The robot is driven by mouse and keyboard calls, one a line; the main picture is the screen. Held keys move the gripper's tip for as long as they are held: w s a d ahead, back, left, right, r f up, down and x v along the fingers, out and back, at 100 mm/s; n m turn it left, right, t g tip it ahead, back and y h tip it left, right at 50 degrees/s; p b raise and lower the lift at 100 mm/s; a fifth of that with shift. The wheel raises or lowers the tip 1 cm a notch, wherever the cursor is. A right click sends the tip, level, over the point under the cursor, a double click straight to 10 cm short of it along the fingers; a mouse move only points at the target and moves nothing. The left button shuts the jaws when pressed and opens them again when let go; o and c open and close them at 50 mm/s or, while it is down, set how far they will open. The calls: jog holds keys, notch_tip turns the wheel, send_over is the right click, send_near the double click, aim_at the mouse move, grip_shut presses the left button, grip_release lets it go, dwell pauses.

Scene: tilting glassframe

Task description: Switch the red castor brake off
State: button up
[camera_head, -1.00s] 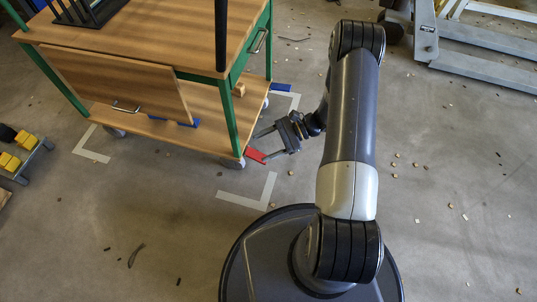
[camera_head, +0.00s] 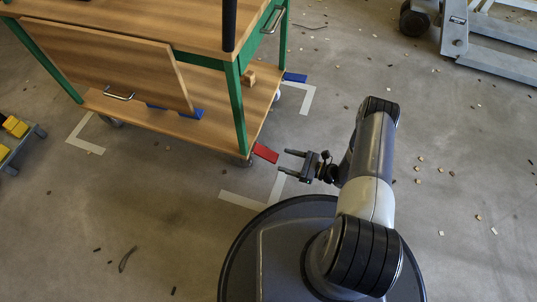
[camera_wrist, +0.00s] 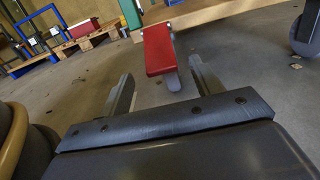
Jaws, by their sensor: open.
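The red castor brake (camera_head: 265,153) is a flat red pedal sticking out at the near right corner of the wooden trolley (camera_head: 150,112), low by the floor. In the wrist view the red pedal (camera_wrist: 159,50) sits ahead, slanting down toward me, with a grey castor wheel (camera_wrist: 173,80) partly hidden under it. My gripper (camera_head: 287,162) is open and empty, just right of the pedal and apart from it. In the wrist view its two fingers (camera_wrist: 160,90) point forward, one either side of the pedal's line, with the pedal beyond their tips.
A blue pedal (camera_head: 295,77) is at the trolley's far right corner. Pale corner marks (camera_head: 243,200) are on the floor. A grey pallet-truck frame (camera_head: 490,55) stands at upper right, and a low cart with yellow blocks (camera_head: 15,127) at left.

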aim_at(272, 156)
jog(key=b+x, duration=0.2)
jog(key=x, duration=0.6)
jog(key=shift+a, duration=0.2)
jog(key=c, duration=1.3)
grip_shut()
